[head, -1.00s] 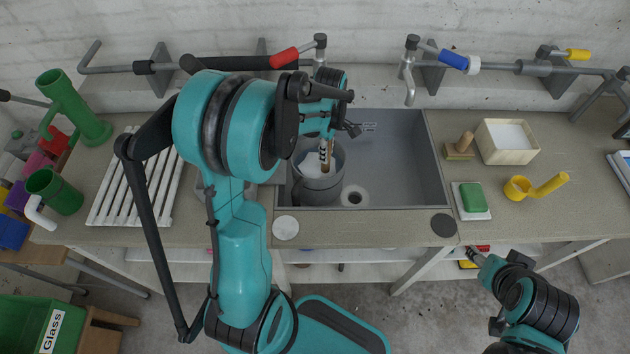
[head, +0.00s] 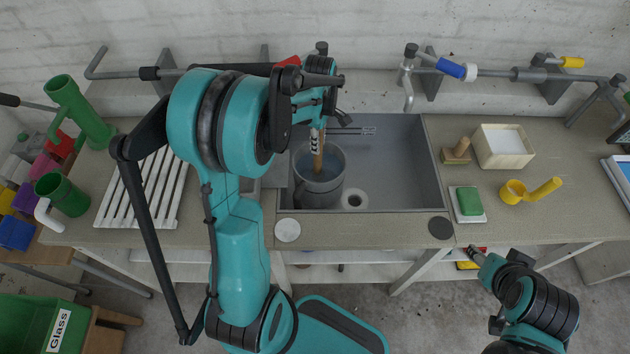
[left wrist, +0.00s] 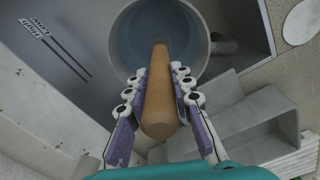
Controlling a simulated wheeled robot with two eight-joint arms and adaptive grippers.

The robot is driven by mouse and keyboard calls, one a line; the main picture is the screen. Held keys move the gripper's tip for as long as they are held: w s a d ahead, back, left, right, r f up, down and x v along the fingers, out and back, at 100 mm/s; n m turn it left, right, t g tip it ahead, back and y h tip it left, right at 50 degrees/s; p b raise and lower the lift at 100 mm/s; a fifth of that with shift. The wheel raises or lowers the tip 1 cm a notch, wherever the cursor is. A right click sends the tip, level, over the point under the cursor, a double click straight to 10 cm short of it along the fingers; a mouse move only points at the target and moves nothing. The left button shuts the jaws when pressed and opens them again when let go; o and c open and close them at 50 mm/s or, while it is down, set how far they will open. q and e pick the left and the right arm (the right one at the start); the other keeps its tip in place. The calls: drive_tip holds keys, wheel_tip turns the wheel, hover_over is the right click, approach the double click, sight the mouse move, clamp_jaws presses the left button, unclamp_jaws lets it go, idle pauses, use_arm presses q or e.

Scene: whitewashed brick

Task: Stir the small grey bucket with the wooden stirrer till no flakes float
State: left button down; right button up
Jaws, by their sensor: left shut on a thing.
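The small grey bucket (head: 324,198) stands upright in the sink, at the left of the basin. It also shows in the left wrist view (left wrist: 118,40). Its inside looks blue-grey, and I see no white flakes in the visible part. The wooden stirrer (head: 318,162) dips into the bucket, its lower end inside. My left gripper (head: 316,140) is shut on the stirrer, above the bucket; in the left wrist view its fingers (left wrist: 158,95) lie on both sides of the stirrer (left wrist: 160,100). My right gripper (head: 474,254) is low in front of the counter, too small to read.
The grey sink (head: 400,165) has a drain right of the bucket. A tap (head: 407,85) with a blue handle stands behind it. A white rack (head: 145,190) lies left.

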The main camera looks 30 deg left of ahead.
use_arm(q)
drive_tip(key=r+p, duration=0.3)
drive_tip(key=r, duration=0.2)
drive_tip(key=r+p, duration=0.4)
drive_tip(key=r, duration=0.1)
drive_tip(key=r+p, duration=0.3)
drive_tip(key=r, duration=0.2)
drive_tip(key=shift+w+d+r+p, duration=0.15)
drive_tip(key=shift+w+r+p, duration=0.15)
drive_tip(key=shift+r, duration=0.1)
drive_tip(key=shift+f, duration=0.1)
idle(0.4)
